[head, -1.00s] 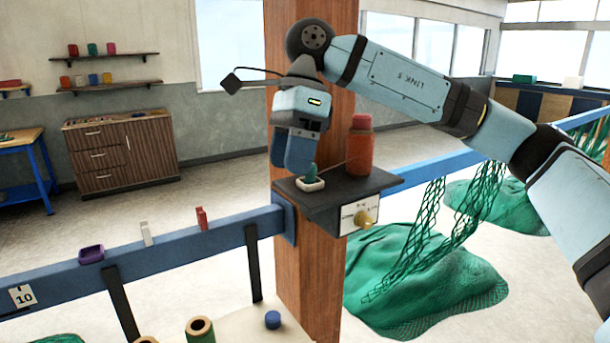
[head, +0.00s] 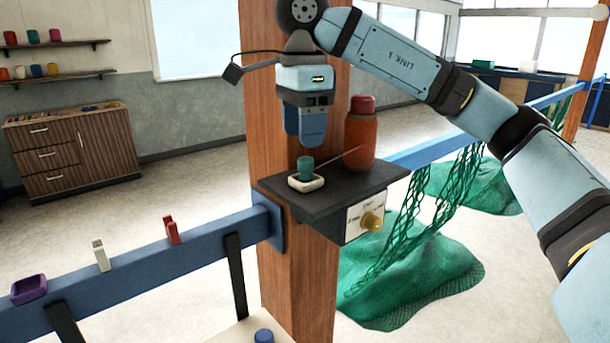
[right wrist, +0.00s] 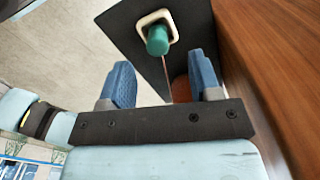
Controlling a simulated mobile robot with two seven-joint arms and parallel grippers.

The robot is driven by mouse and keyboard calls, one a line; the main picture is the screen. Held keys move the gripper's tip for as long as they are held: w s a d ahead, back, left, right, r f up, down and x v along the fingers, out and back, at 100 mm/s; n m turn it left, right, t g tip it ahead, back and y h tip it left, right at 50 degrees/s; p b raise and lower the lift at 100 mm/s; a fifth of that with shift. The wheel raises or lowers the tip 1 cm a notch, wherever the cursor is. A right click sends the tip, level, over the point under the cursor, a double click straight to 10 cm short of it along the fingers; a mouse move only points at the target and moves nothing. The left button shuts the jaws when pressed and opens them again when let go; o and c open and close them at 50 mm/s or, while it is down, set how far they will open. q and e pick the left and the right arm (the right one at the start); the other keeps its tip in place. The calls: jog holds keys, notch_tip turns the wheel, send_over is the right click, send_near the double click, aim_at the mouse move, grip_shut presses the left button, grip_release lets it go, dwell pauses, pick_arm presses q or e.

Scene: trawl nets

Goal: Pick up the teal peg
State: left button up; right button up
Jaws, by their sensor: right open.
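The teal peg (head: 305,168) stands in a small white square dish (head: 306,183) on a dark shelf fixed to the wooden post. In the right wrist view the peg (right wrist: 158,40) shows from above in its dish (right wrist: 147,18), beyond the fingertips. My right gripper (head: 306,140) points down above the peg, apart from it. Its blue fingers (right wrist: 162,75) are spread with nothing held between them. My left gripper is in neither view.
An orange-red bottle (head: 360,140) stands on the dark shelf (head: 320,205) right beside the peg, with a thin rod next to it. The wooden post (head: 270,110) is close behind. Green nets (head: 410,275) hang to the right.

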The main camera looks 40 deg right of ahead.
aim_at(307, 158)
jog(key=shift+s+f, duration=0.25)
jog(key=shift+f, duration=0.1)
jog(key=f, duration=0.5)
jog(key=shift+d+b, duration=0.2)
jog(key=shift+b, duration=0.15)
jog(key=shift+r, duration=0.1)
jog(key=c, duration=1)
